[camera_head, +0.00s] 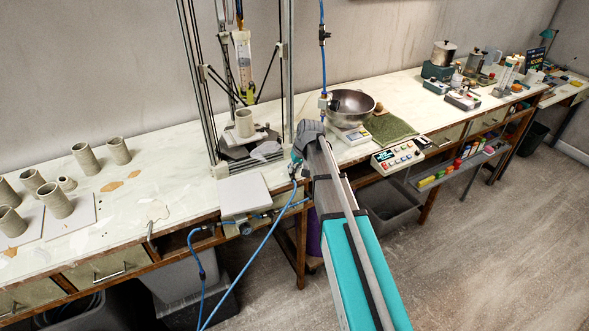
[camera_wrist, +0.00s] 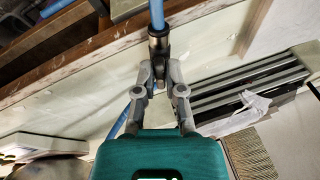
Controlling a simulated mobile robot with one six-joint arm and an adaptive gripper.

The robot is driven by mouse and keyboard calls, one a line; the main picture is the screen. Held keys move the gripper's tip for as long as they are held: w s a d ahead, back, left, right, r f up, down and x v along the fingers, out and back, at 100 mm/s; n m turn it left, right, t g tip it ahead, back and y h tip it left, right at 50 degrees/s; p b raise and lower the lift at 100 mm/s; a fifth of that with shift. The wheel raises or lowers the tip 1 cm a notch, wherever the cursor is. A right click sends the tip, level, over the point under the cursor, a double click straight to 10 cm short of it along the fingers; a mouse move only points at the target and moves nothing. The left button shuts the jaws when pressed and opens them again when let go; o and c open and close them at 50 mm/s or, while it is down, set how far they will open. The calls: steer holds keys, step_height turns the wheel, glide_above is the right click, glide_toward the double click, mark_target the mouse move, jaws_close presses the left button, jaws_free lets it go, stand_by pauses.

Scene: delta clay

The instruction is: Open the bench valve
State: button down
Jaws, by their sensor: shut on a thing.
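My gripper (camera_head: 296,160) hangs at the bench's front edge, to the right of the white plate. In the wrist view its two fingers (camera_wrist: 160,66) are shut on a dark metal hose fitting (camera_wrist: 158,43), with a blue hose (camera_wrist: 157,12) running away from its far end. In the head view this hose (camera_head: 262,243) slopes down to the floor. A small fitting (camera_head: 323,103) at the foot of a vertical blue line stands on the bench behind my wrist. An inline fitting (camera_head: 323,35) sits higher on that line. I cannot tell which fitting is the bench valve.
A white plate (camera_head: 244,192) juts from the bench front, with fittings and blue hose below. Behind it stands a metal frame (camera_head: 290,70) with a clay cup (camera_head: 244,123). A steel bowl (camera_head: 351,105) and a button panel (camera_head: 397,157) are to the right. Clay cylinders stand at left.

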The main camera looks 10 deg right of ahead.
steer(key=c, duration=0.7)
jaws_free()
steer(key=shift+m, duration=0.3)
